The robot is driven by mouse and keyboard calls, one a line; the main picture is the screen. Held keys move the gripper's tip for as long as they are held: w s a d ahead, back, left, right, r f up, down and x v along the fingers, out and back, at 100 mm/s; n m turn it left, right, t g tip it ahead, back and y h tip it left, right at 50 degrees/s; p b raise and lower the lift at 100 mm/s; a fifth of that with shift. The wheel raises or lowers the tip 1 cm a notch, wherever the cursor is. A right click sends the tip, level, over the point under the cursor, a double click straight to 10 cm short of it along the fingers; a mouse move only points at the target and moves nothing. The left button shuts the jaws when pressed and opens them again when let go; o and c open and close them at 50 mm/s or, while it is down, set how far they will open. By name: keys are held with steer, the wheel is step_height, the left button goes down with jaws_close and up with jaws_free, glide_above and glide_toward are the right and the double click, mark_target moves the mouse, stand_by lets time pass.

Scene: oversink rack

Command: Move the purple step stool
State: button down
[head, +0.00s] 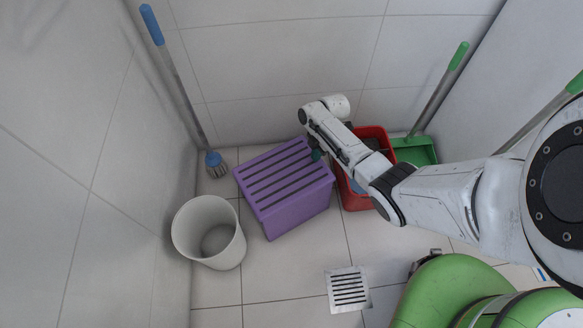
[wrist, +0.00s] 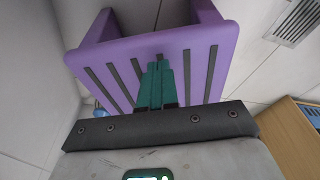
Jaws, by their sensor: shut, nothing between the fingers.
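The purple step stool (head: 290,186) stands on the tiled floor near the back wall, its top crossed by dark grip strips. My arm reaches over from the right, and my gripper (head: 317,155) is at the stool's right edge, partly hidden by the wrist. In the wrist view the stool (wrist: 215,40) fills the upper middle, with its legs pointing up the picture. My gripper's green fingers (wrist: 157,75) are together, with nothing between them, in front of the striped top. I cannot tell whether they touch it.
A white bin (head: 208,232) stands left of the stool, and a blue-handled brush (head: 180,90) leans behind it. A red crate (head: 356,199) is right of the stool, with a green dustpan (head: 416,151) beyond.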

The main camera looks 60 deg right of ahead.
mark_target(287, 177)
steer(key=w+a, duration=0.1)
steer(key=a, duration=0.2)
steer(key=w+a+b, duration=0.1)
steer(key=w+a, duration=0.1)
steer(key=a, duration=0.1)
steer(key=w+a+b, duration=0.1)
steer(key=w+a, duration=0.1)
steer(key=a, duration=0.1)
steer(key=shift+a+f, duration=0.1)
steer(key=shift+a, duration=0.25)
steer(key=shift+w+a+f+b, duration=0.15)
steer(key=shift+a+f+b, duration=0.15)
steer(key=shift+b, duration=0.1)
steer(key=shift+f, duration=0.45)
